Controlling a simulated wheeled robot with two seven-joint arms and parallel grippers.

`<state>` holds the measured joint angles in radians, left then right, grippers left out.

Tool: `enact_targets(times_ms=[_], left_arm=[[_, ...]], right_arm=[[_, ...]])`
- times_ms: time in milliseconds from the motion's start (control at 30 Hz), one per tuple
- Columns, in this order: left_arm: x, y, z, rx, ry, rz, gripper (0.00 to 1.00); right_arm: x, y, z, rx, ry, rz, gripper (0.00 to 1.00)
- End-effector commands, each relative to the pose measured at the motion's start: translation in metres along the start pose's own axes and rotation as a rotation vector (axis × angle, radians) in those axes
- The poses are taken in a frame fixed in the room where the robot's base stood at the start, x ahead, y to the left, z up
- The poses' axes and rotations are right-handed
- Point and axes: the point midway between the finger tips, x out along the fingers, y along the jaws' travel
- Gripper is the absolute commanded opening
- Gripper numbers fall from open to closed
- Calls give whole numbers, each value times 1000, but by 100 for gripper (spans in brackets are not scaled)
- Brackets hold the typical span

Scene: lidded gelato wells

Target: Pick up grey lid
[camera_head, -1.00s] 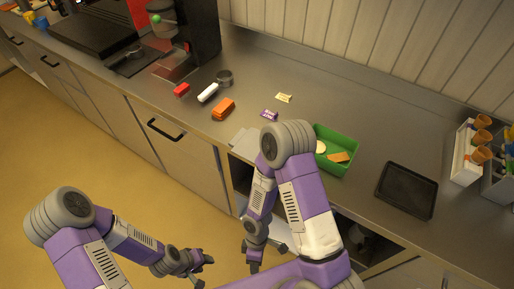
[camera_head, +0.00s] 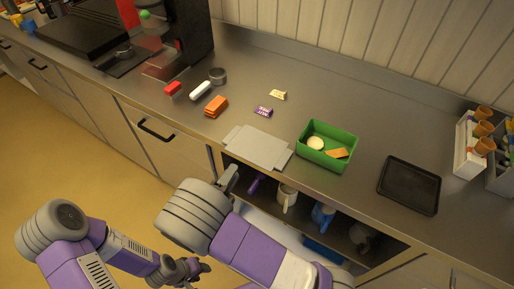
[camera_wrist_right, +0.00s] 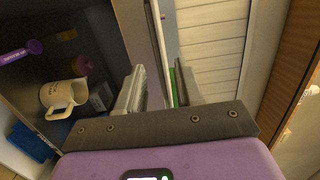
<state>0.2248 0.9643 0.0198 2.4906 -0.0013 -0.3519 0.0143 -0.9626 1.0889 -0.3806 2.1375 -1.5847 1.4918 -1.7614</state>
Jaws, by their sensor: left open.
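The grey lid (camera_head: 258,147) is a flat light-grey plate with a tab at each end. It lies on the metal counter along its front edge, left of the green tray. My right gripper (camera_head: 231,178) is just in front of the counter edge, close below the lid's left part. In the right wrist view my right gripper (camera_wrist_right: 160,75) has its two fingers apart, with the counter edge showing beyond and between them; I see no lid held. My left gripper (camera_head: 192,268) is low over the floor, away from the lid, open and empty.
The green tray (camera_head: 302,152) holds a few pieces of food. A black tray (camera_head: 408,186) is to its right. An open shelf under the counter holds a white mug (camera_head: 287,196) and a blue cup (camera_head: 322,215). Orange, white and red items lie further left.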

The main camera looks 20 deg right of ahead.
Motion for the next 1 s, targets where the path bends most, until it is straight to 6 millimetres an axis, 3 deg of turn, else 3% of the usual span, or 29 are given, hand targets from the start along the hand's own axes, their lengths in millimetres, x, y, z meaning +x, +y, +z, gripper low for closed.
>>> enact_targets(times_ms=[300,600,633,867,1000], left_arm=[[14,-5,-1,0,0,0,43],[14,-5,-1,0,0,0,43],[14,-5,-1,0,0,0,43],[14,-5,-1,0,0,0,43],[14,-5,-1,0,0,0,43]], right_arm=[[44,-1,0,2,3,4,36],[50,-2,0,2,2,4,36],[50,-2,0,2,2,4,35],[50,-2,0,2,2,4,0],[50,-2,0,2,2,4,0]])
